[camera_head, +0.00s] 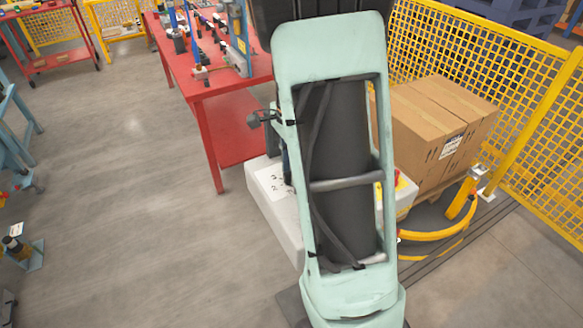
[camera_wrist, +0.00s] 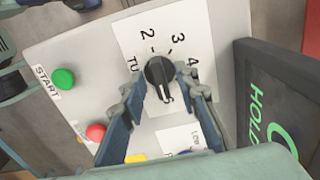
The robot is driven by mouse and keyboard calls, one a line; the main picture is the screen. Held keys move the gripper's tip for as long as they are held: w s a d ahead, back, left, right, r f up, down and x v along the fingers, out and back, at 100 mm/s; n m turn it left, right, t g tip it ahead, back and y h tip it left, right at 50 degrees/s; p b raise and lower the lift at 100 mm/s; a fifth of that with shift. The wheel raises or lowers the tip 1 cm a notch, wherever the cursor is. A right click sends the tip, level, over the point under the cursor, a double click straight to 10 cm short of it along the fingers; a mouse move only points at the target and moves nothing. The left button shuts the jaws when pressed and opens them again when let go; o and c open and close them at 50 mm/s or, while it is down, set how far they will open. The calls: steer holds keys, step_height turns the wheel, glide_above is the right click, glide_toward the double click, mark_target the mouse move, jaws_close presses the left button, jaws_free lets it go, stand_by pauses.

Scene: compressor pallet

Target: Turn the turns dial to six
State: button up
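The turns dial (camera_wrist: 158,72) is a round black knob on a white label in the wrist view. The numerals 2, 3 and 4 show above and right of it. A white pointer mark at its lower edge points down the picture, between my fingers. The numerals farther round are hidden by my right finger. My gripper (camera_wrist: 160,77) has one fingertip against each side of the knob and appears shut on it. In the head view my arm hides the dial and my gripper.
A green START button (camera_wrist: 63,79) and a red button (camera_wrist: 96,132) lie left of the dial. A dark box marked HOLD (camera_wrist: 262,100) stands close on the right. In the head view, a red workbench (camera_head: 215,85), cartons (camera_head: 430,120) and yellow mesh fencing (camera_head: 470,45) stand around.

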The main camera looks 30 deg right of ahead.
step_height(320, 180, up, 12)
stand_by(0.6)
stand_by(0.4)
